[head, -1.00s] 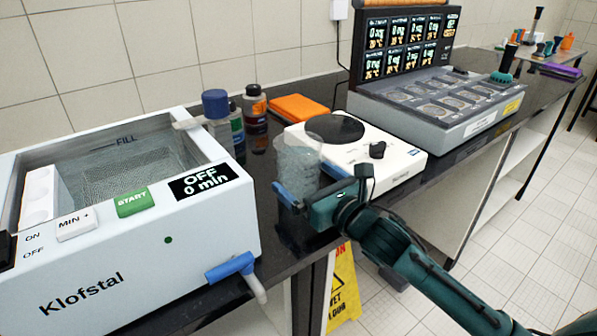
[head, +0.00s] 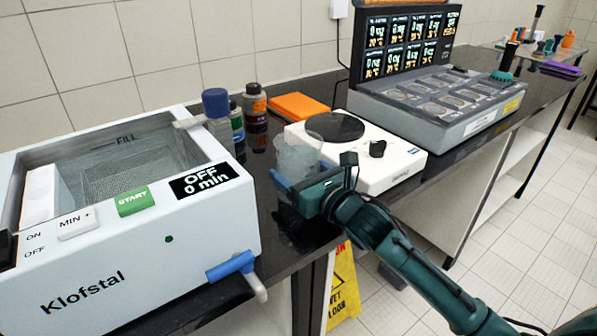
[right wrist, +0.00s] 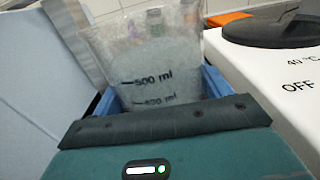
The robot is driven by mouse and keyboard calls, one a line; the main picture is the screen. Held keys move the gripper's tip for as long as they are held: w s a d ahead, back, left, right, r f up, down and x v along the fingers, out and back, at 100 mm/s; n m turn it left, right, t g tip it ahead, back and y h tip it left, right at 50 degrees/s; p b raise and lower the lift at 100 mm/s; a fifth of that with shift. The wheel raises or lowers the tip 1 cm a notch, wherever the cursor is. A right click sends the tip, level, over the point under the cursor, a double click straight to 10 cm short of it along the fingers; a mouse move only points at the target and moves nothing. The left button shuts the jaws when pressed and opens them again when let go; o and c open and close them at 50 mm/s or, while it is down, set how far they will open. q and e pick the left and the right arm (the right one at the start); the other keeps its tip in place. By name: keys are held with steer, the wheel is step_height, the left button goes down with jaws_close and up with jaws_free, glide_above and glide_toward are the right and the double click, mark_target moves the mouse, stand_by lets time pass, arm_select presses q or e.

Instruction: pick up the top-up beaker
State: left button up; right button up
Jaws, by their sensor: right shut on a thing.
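The top-up beaker (head: 297,160) is clear, with volume marks that read in the right wrist view (right wrist: 155,60). It stands upright between the ultrasonic bath and the white hotplate. My right gripper (head: 292,190) is shut on the beaker, with its blue fingers on either side of it; in the right wrist view the fingers (right wrist: 160,92) show at both sides of the beaker. The beaker's base is hidden behind my gripper in the head view, so I cannot tell whether it touches the bench. My left gripper is not in view.
The ultrasonic bath (head: 110,262) stands close on the left, with a blue-handled drain tap (head: 231,266). The hotplate (head: 395,171) is close on the right. Bottles (head: 255,104) and an orange pad (head: 298,106) stand behind. The dark bench (head: 300,237) ends just in front.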

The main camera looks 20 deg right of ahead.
steer(key=c, duration=0.4)
steer(key=shift+r, duration=0.15)
steer(key=shift+c, duration=0.7)
step_height(320, 180, up, 10)
steer(key=p, duration=0.1)
steer(key=shift+p, duration=0.35)
